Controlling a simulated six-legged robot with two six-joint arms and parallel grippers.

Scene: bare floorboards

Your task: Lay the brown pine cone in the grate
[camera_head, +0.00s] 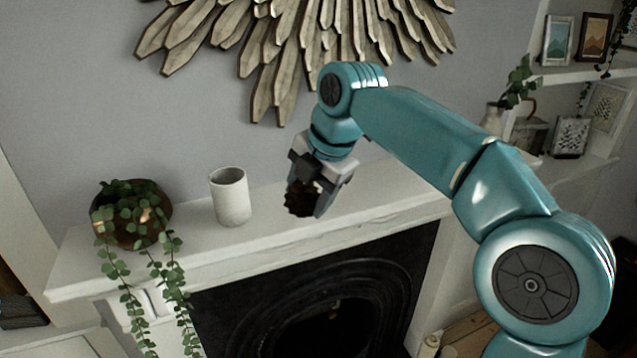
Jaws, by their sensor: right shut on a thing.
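My right gripper (320,192) reaches in from the right and points down over the white mantel shelf. It is shut on the brown pine cone (299,199), a dark, rough lump between its fingers. The cone is at the mantel top; I cannot tell whether it touches the shelf. The grate (333,312) is the dark opening of the black fireplace below the mantel. Its inside is mostly in shadow and partly cut off by the lower picture edge. My left gripper is not in view.
A white cup (231,197) stands on the mantel (386,204) left of my gripper. Further left is a copper pot (112,226) with a trailing plant. A wooden sunburst decoration (268,75) hangs above. Shelves with frames (559,41) stand at the right.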

